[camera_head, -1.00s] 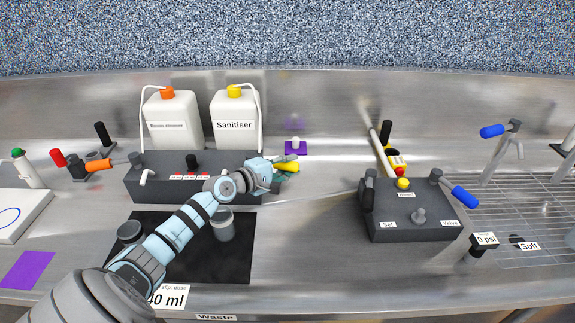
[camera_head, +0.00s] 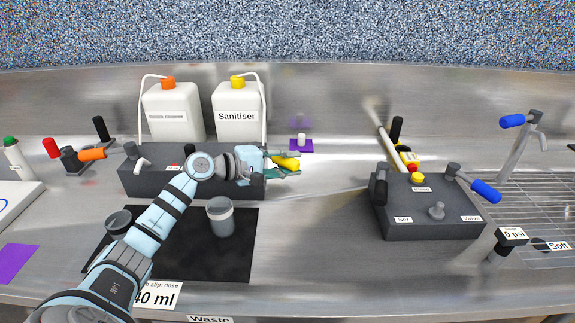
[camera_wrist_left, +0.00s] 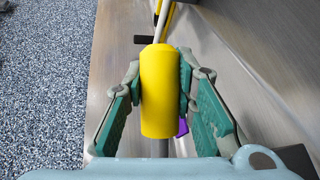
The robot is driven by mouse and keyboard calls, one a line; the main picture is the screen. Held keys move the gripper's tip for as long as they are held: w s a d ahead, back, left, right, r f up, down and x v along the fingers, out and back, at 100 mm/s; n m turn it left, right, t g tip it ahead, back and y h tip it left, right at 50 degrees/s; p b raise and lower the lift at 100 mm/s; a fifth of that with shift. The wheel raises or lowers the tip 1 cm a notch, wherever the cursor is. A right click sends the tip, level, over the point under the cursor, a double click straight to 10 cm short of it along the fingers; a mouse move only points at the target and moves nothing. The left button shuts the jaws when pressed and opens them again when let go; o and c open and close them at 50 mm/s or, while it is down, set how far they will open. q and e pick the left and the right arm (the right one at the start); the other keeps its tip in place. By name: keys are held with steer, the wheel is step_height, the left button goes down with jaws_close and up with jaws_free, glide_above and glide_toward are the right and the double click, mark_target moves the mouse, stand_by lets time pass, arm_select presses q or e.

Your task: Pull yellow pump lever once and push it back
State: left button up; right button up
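The yellow pump lever's handle (camera_head: 287,162) sticks out at the right end of the dark pump box (camera_head: 150,183) below the Sanitiser canister. My left gripper (camera_head: 284,164) is at the handle, one finger on each side. In the left wrist view the yellow handle (camera_wrist_left: 160,92) fills the space between the green finger pads, which appear to press on both its sides. A thin grey rod shows below the handle. The lever's pivot is hidden behind my gripper in the head view. My right gripper is not in view.
The Sanitiser canister (camera_head: 238,112) and a cleaner canister (camera_head: 172,112) stand behind the box. An orange lever (camera_head: 92,154) is at the left. A grey cup (camera_head: 221,220) stands on the black mat (camera_head: 190,258). A dark valve box (camera_head: 425,215) stands at the right.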

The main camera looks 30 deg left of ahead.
mark_target(281, 163)
arm_select(q)
steer(key=o, duration=0.5)
steer(key=v, duration=0.7)
steer(key=shift+s+a, duration=0.2)
steer(key=shift+s, duration=0.15)
steer(key=shift+w, duration=0.1)
